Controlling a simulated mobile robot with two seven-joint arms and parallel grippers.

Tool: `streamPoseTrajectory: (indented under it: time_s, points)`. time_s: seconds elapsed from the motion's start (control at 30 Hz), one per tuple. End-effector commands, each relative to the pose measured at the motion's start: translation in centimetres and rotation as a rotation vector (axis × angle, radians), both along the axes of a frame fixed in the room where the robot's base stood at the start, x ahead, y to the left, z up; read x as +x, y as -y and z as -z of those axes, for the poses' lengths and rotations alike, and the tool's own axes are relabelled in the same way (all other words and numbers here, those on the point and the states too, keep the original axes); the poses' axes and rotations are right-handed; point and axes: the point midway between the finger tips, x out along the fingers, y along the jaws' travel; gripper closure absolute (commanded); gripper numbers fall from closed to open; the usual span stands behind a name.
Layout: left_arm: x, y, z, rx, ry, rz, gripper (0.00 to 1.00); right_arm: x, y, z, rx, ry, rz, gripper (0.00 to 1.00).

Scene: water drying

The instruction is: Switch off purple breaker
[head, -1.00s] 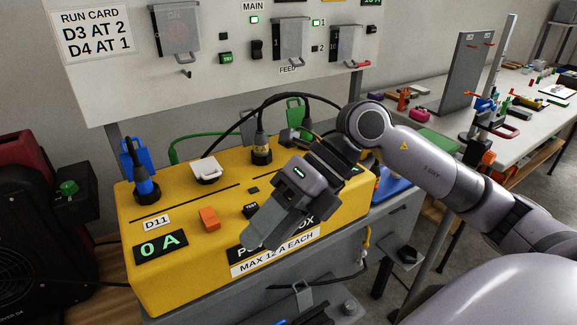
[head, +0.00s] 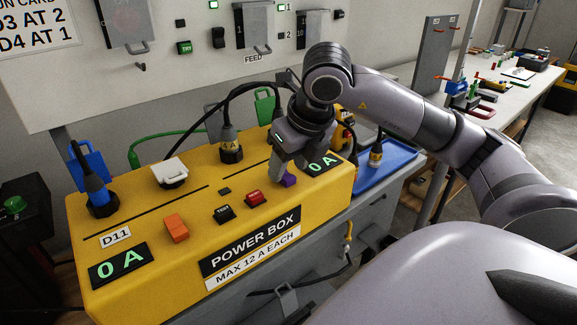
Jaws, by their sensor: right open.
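The purple breaker (head: 289,181) is a small block on top of the yellow power box (head: 140,257), near its right display, which reads 0 A. My right gripper (head: 283,176) is open and points down at the purple breaker. Its fingers hide part of the breaker, and I cannot tell whether they touch it. My left gripper is not in view.
An orange breaker (head: 176,228), a black button (head: 225,214) and a red button (head: 256,198) are on the box top. A blue plug (head: 94,184) and a white cover (head: 169,172) stand behind. A blue tray (head: 382,162) lies to the right.

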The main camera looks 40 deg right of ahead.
Motion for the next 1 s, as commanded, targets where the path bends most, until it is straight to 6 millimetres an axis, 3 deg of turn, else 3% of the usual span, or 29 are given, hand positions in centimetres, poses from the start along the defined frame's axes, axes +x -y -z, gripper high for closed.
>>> streamPoseTrajectory:
  time_s: [0.33,0.37,0.5,0.53,0.77,1.0]
  points:
    - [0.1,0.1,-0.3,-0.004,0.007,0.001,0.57,0.3,0.0,0.7,0.001,0.0,-0.002,0.49]
    - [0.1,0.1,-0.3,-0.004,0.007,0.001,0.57,0.3,0.0,0.7,0.001,0.0,-0.002,0.52]
    - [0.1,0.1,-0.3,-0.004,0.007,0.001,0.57,0.3,0.0,0.7,0.001,0.0,-0.002,0.98]
    - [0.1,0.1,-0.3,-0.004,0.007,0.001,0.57,0.3,0.0,0.7,0.001,0.0,-0.002,1.0]
    - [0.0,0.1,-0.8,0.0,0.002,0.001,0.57,0.4,0.0,0.3,0.005,-0.024,-0.001,1.0]
    - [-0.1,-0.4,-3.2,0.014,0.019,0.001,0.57,0.9,0.0,-0.2,0.02,-0.149,0.001,1.0]
